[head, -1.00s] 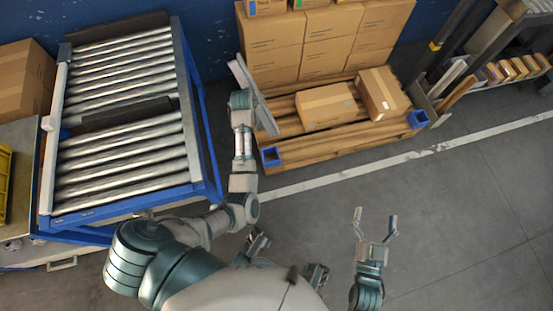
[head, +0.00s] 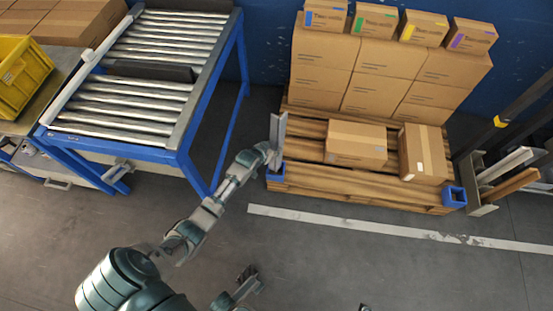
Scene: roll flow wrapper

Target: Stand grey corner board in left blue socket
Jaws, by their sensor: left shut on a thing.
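The grey corner board (head: 281,127) stands roughly upright at the front left corner of the pallet in the head view. My left gripper (head: 269,152) is shut on its lower part, coming from the left. The left blue socket (head: 275,174) is right below the board on the pallet's corner. The gripper and board partly cover the socket's top, so I cannot tell whether the board's foot is inside it or just above.
The pallet (head: 315,183) bears stacked cartons (head: 394,65) and two loose cartons (head: 356,144). Another blue socket (head: 454,196) is at its right corner. A roller conveyor (head: 130,99) stands left. More boards (head: 506,165) lean in a rack at right. The floor in front is clear.

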